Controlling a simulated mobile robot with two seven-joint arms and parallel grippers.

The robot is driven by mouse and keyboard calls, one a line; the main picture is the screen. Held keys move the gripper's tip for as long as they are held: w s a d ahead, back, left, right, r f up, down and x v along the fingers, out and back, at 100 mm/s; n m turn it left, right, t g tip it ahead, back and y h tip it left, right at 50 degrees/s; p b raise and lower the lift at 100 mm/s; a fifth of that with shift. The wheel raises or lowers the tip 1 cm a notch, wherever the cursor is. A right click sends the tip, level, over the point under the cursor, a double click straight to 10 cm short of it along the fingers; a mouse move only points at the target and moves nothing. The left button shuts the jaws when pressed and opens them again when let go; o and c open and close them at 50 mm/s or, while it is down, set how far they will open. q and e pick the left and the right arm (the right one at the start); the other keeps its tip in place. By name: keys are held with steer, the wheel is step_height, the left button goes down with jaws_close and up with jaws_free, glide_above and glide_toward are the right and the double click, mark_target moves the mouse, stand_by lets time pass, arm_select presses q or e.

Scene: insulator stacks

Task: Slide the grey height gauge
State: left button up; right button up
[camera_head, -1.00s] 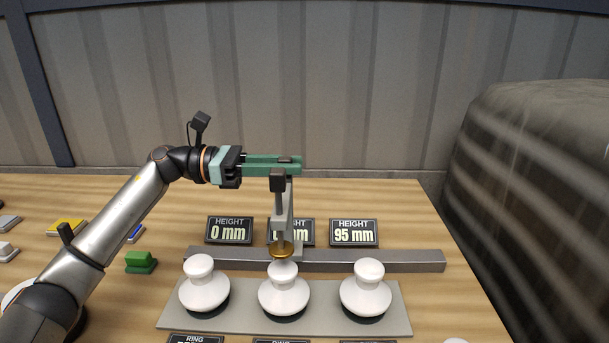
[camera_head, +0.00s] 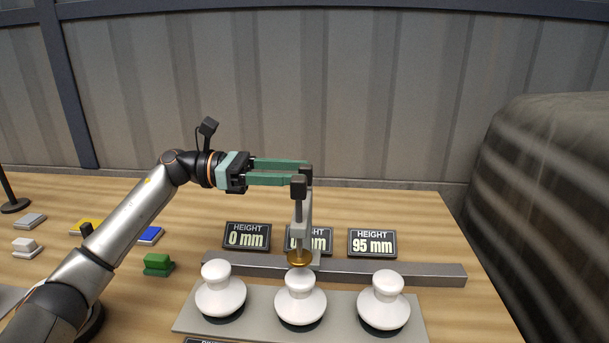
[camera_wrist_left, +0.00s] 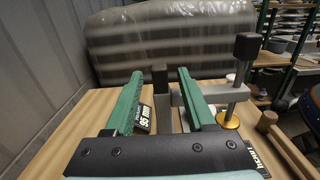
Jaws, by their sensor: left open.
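The grey height gauge (camera_head: 306,212) stands on the long grey rail (camera_head: 425,271), behind the middle white insulator (camera_head: 300,298). A black-capped front stem holds a gold disc (camera_head: 300,257) just over that insulator's top; I cannot tell if they touch. My left gripper (camera_head: 304,172) is open, its green fingers at the height of the gauge's rear black cap. In the left wrist view the gauge's black-capped post (camera_wrist_left: 160,76) stands between the open fingers; the front stem and gold disc are outside, to the right. My right gripper is not in view.
White insulators stand left (camera_head: 220,292) and right (camera_head: 383,303) on a grey plate (camera_head: 410,325). Height signs 0 mm (camera_head: 247,236) and 95 mm (camera_head: 372,243) flank a partly hidden one behind the rail. A green block (camera_head: 158,263) and other coloured blocks lie left.

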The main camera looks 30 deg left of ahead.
arm_select(q)
steer(key=b+v, duration=0.1)
steer(key=v, duration=0.9)
steer(key=shift+b, duration=0.3)
